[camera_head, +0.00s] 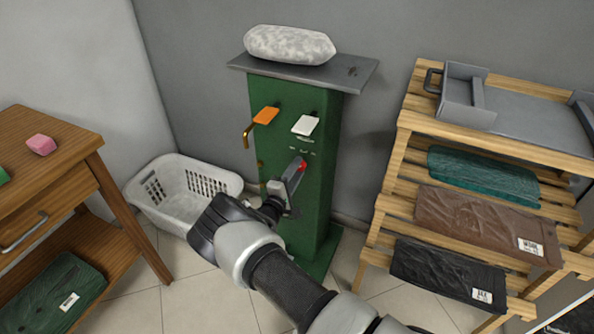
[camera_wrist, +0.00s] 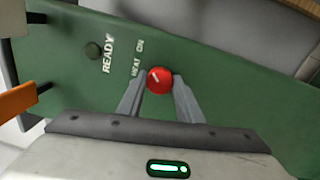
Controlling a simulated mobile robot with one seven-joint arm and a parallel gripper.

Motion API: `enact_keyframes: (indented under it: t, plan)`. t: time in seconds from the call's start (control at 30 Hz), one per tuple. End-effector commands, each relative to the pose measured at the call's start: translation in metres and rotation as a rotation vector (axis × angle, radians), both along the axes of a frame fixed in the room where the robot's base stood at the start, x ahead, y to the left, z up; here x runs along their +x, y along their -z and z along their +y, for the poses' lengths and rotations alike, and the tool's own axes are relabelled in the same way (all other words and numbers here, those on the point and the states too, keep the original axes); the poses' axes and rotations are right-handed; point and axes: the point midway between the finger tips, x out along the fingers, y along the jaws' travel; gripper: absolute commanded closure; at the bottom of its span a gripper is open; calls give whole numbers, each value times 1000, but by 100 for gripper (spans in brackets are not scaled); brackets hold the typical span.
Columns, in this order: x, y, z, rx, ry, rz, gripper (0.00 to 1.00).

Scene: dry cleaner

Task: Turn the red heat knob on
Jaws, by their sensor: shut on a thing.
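The red heat knob (camera_wrist: 159,79) sits on the front of the green pedestal (camera_head: 325,210), below white "HEAT ON" lettering in the wrist view. A pale line on the knob points at a slant. The knob also shows as a small red spot in the head view (camera_head: 302,166). My gripper (camera_wrist: 158,84) has one finger on each side of the knob and is shut on it. In the head view my gripper (camera_head: 294,174) reaches the pedestal's front, and its body hides part of the panel below.
An orange lever (camera_head: 265,116) and a white lever (camera_head: 305,125) stick out above the knob. A grey bundle (camera_head: 289,45) lies on the pedestal's top board. A white basket (camera_head: 165,209) stands at left, a wooden shelf rack (camera_head: 403,135) at right, and a wooden table (camera_head: 70,125) far left.

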Motion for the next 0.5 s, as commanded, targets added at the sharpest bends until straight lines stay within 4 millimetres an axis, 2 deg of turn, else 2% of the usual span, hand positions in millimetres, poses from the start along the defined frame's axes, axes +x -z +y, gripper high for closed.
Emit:
enact_keyframes:
  t: [0.03, 0.07, 0.13, 0.5]
  plan:
    - [-1, 1, 1, 3, -2, 1, 90]
    - [-1, 1, 1, 2, -2, 1, 63]
    - [-1, 1, 1, 2, -1, 0, 51]
    - [-3, 0, 2, 0, -1, 1, 49]
